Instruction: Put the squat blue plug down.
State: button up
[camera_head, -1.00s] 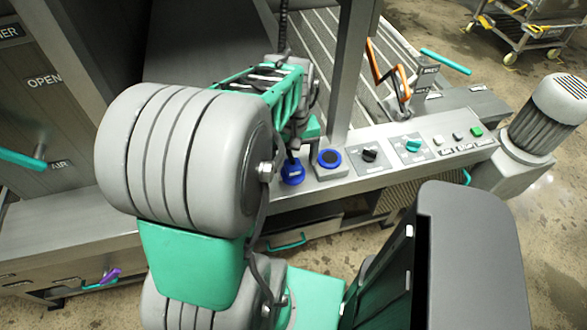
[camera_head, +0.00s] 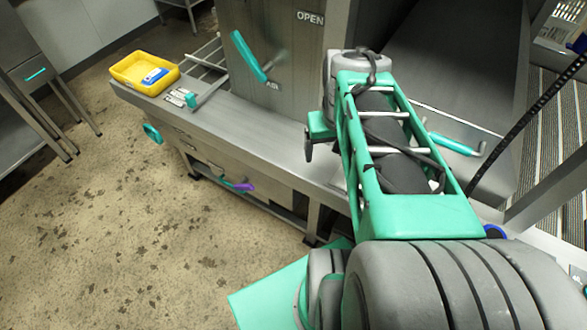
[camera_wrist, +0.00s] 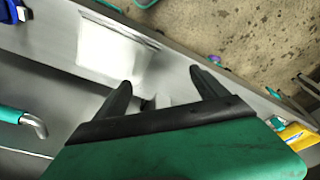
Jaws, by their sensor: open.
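My gripper (camera_wrist: 163,87) is open with nothing between its two dark fingers, over the steel ledge (camera_wrist: 178,75) in the wrist view. In the head view its teal housing (camera_head: 321,126) shows above the ledge, with the fingertips mostly hidden. A blue thing (camera_wrist: 14,14) is cut off at the top left of the wrist view, well apart from the fingers; I cannot tell whether it is the squat blue plug. A sliver of blue (camera_head: 495,232) shows behind my arm in the head view, too covered to identify.
A yellow tray (camera_head: 125,80) holding a blue-and-white item (camera_head: 155,76) stands at the ledge's far left end. Teal handles (camera_head: 248,57) (camera_head: 455,145) stick out by the ledge. A purple handle (camera_head: 243,187) is below.

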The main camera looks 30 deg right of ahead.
jog(key=w+a+n+t+y, duration=0.1)
jog(key=a+n, duration=0.3)
jog(key=a, duration=1.1)
jog(key=shift+w+a+f, duration=0.15)
jog(key=shift+w+f, duration=0.25)
jog(key=shift+f, duration=0.05)
jog(key=shift+r, duration=0.1)
